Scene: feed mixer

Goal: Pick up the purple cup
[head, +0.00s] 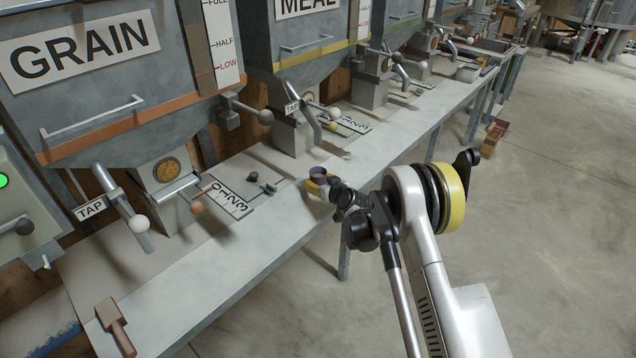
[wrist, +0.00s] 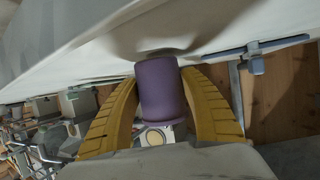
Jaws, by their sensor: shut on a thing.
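The purple cup (head: 318,173) is at the front edge of the grey bench, small in the head view. In the wrist view the purple cup (wrist: 160,92) stands large between the two yellow fingers. My gripper (head: 319,184) is shut on the cup, one finger on each side; its fingers also show in the wrist view (wrist: 160,80). One end of the cup is close to the pale bench surface; I cannot tell whether it touches.
The long bench (head: 210,285) runs from lower left to upper right. Behind it stand the grain hopper (head: 110,90) and the meal hopper (head: 305,60), with levers and taps. A numbered scale plate (head: 230,198) lies left of the cup. A reddish-brown mallet-like tool (head: 113,321) lies at the near end.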

